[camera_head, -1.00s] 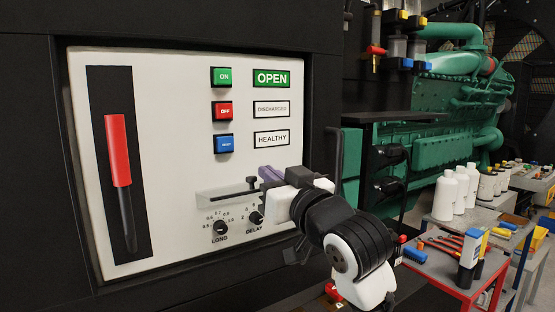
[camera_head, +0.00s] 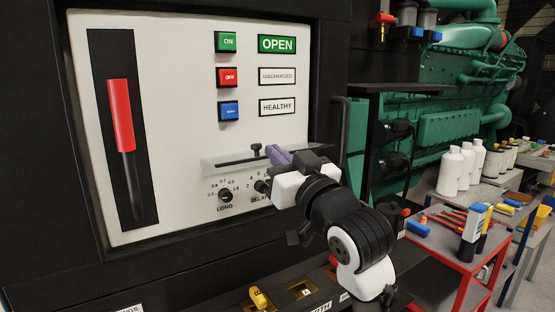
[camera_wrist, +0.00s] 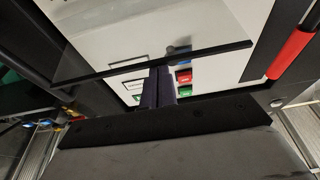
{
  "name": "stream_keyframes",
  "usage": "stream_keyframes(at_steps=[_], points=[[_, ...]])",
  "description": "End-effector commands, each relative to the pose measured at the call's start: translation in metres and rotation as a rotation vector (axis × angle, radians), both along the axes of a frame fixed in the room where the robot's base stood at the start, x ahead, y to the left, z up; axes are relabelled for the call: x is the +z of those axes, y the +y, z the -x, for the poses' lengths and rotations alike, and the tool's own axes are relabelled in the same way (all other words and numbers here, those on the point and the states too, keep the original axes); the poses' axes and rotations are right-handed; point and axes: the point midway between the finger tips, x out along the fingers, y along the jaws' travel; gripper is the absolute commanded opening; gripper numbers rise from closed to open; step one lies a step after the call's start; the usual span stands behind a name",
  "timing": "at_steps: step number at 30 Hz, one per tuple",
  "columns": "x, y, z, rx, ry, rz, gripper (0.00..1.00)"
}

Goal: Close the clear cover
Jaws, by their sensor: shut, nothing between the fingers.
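The clear cover (camera_head: 222,163) is a see-through pane with a dark bar and a small black knob. It juts out from the white panel (camera_head: 180,60) above the LONG and DELAY dials (camera_head: 225,195), which show below it. In the wrist view the cover (camera_wrist: 110,45) is a tilted sheet with a dark edge crossing the picture. My gripper (camera_head: 275,154) has purple fingers, shut and empty, at the cover's right end. The fingers also show in the wrist view (camera_wrist: 160,86), close to the cover's edge; I cannot tell whether they touch it.
A red-handled lever (camera_head: 121,115) is at the panel's left. ON, OFF and blue buttons (camera_head: 228,76) sit above the cover. A black handle (camera_head: 338,125) stands right of the panel. A red cart (camera_head: 465,258) with bottles and tools is farther right.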

Motion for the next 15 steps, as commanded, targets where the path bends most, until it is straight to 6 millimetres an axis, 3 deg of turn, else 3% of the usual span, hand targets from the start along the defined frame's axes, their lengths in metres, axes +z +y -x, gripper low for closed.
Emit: stream_keyframes(at_steps=[15], points=[[-0.012,-0.002,0.003,-0.001,-0.122,-0.072,0.0]])
